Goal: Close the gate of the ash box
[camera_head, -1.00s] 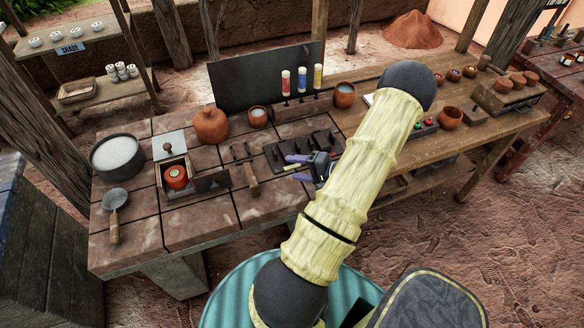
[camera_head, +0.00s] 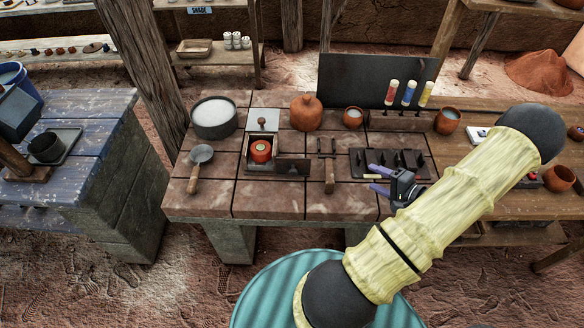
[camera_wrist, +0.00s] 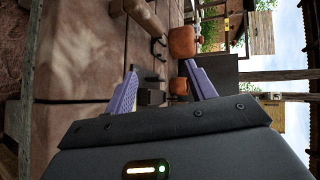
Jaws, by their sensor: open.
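The ash box (camera_head: 247,153) is a small dark box on the brick-topped bench in the head view. A round orange-red thing (camera_head: 261,151) sits inside it. A grey plate with a knob (camera_head: 262,121) is at its back. Its dark gate (camera_head: 293,167) stands swung open, sticking out to the right from the box's front right side. My gripper (camera_head: 373,179) is open and empty, right of the gate and apart from it, with its purple fingers pointing left. The fingers also show in the wrist view (camera_wrist: 162,88) with nothing between them. I cannot clearly make out the ash box there.
A fork-like tool (camera_head: 328,172) lies between gate and gripper. A dark slotted rack (camera_head: 360,160) is by my fingers. The bench front edge left of my gripper is clear.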

